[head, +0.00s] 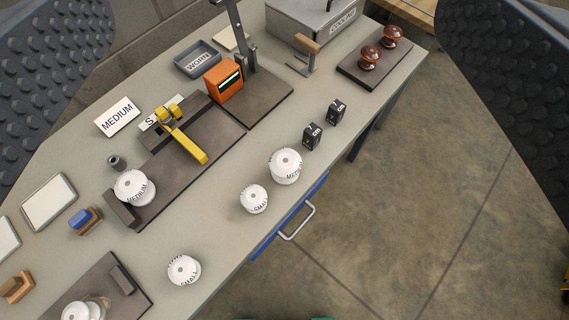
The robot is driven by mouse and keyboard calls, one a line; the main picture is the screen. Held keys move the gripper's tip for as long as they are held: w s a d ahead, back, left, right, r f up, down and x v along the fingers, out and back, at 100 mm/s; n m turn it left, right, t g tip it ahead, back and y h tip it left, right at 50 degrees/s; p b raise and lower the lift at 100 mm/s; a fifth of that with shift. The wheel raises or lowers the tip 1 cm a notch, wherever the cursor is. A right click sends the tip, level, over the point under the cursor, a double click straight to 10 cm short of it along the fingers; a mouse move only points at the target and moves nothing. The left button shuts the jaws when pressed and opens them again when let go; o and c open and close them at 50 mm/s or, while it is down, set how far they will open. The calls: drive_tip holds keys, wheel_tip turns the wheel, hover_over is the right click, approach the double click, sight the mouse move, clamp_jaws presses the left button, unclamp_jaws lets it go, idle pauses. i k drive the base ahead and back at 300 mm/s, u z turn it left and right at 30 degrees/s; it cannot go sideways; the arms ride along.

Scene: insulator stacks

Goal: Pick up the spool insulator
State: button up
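Several white spool insulators stand on the grey workbench. One marked MEDIUM (286,166) and one marked SMALL (254,199) stand near the front edge. Another SMALL spool (184,270) is lower left of them. A MEDIUM spool (134,187) sits at the end of the dark fixture with the yellow lever. Another white piece (80,311) is cut off at the bottom edge. My gripper (285,90) shows as two dark, textured fingers at the left and right edges. It is wide open, with nothing between the fingers, apart from all the spools.
Brown insulators (370,59) stand on a dark board at the back right. Two small black blocks (312,136) are beside the front MEDIUM spool. The yellow lever (185,141), orange meter (224,82) and upright post rise from the bench. A drawer handle (298,222) sticks out in front.

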sight(286, 165)
drive_tip(key=u, duration=1.8)
drive_tip(key=k, duration=1.45)
drive_tip(key=z, duration=0.45)
drive_tip(key=i, duration=1)
drive_tip(key=u, duration=0.1)
